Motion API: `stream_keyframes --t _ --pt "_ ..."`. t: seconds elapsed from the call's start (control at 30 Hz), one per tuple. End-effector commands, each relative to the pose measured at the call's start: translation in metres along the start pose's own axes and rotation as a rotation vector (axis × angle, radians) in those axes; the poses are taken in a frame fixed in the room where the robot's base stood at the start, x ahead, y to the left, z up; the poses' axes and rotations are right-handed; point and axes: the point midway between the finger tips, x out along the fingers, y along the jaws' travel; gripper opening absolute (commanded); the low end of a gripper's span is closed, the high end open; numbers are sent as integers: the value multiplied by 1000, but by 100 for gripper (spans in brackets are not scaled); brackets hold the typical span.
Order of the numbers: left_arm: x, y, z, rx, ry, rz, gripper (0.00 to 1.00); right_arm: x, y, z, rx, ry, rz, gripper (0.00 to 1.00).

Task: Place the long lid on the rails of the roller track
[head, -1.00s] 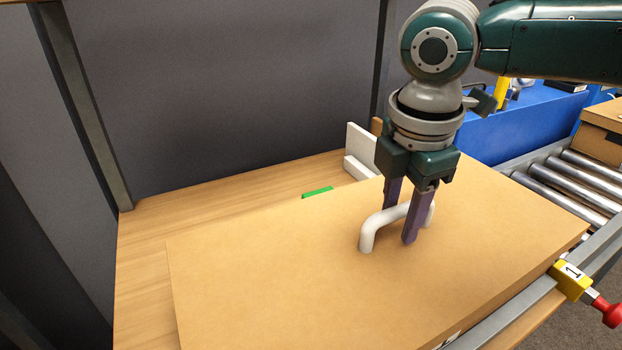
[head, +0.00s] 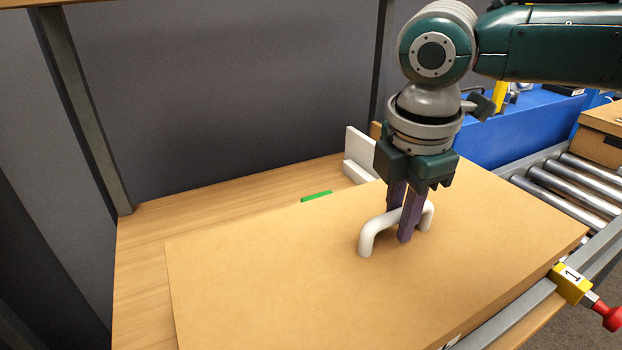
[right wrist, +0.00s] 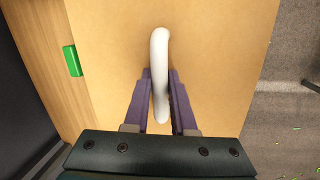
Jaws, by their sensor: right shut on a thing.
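The long lid (head: 330,275) is a flat tan board with a white arched handle (head: 370,235) on top. It lies over the roller track, covering its near part, and it also shows in the right wrist view (right wrist: 110,70). My right gripper (head: 402,225) is shut on the handle, with a purple finger on each side of the bar (right wrist: 160,85). The metal rail (head: 520,310) of the roller track runs along the lid's near right edge. Whether the lid touches the rails cannot be told. My left gripper is not in view.
Bare rollers (head: 570,190) show beyond the lid at the right, with a cardboard box (head: 603,125) on them. A yellow block marked 1 (head: 570,283) with a red knob (head: 612,318) sits on the near rail. A green piece (head: 317,196) lies on the wooden table (head: 220,215).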

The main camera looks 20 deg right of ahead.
Motion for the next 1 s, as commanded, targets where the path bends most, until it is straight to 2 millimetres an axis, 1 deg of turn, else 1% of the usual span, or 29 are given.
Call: stream_keyframes --t 0.17,0.27,0.37,0.47,0.7,0.8,0.9,1.0 --pt "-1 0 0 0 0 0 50 -8 2 1 4 1 1 0" --pt "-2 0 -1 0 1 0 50 -19 4 2 4 2 3 0" --pt "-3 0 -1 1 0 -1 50 -37 6 4 4 1 4 0" --pt "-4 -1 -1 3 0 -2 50 -61 10 6 3 1 5 0" --pt "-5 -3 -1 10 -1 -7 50 -130 20 12 3 3 7 0" --pt "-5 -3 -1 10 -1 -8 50 -156 24 15 3 3 6 0" --pt "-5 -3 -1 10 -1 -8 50 -175 26 17 2 2 4 0" --pt "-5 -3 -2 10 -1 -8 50 -187 28 18 2 1 2 0"
